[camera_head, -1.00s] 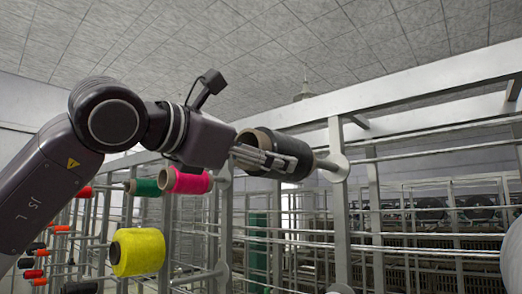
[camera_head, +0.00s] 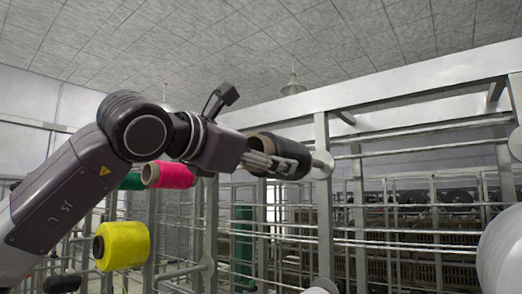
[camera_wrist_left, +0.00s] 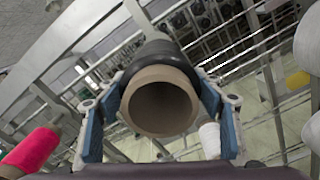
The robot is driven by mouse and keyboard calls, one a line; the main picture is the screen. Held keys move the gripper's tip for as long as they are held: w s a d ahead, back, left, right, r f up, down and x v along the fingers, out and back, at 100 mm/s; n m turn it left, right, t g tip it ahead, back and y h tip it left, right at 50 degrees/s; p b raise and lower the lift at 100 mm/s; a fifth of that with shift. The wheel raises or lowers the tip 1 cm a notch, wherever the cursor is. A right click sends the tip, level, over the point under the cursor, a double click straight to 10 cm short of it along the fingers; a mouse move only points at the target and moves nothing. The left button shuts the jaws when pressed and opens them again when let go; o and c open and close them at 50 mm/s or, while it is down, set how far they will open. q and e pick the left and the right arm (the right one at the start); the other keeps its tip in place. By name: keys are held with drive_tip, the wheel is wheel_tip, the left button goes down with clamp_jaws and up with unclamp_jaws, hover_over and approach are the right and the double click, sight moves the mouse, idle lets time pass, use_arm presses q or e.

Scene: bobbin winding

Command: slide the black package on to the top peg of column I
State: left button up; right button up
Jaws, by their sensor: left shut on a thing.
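The black package (camera_head: 290,150), a dark roll on a brown tube, is held high at the grey post (camera_head: 324,225) in the head view. My left gripper (camera_head: 288,164) is shut around its sides. The package's far end is close to the round plate (camera_head: 321,165) at the peg's base, with a short piece of peg showing between them. In the left wrist view the brown tube's open end (camera_wrist_left: 160,101) faces the camera between my two fingers. The tube's inside is dark, so the peg within cannot be made out. My right gripper is not in view.
A pink package (camera_head: 170,175), a green one (camera_head: 131,181) and a yellow one (camera_head: 124,246) sit on the rack at left. Grey rails (camera_head: 425,145) run right of the post. A large white package (camera_head: 502,250) is at the right edge.

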use_arm(q)
drive_tip(key=shift+w+d, duration=0.15)
drive_tip(key=shift+w, duration=0.1)
drive_tip(key=shift+p+x, duration=1.05)
drive_tip(key=shift+x, duration=1.3)
drive_tip(key=shift+w+d, duration=0.4)
drive_tip(key=shift+w, duration=0.1)
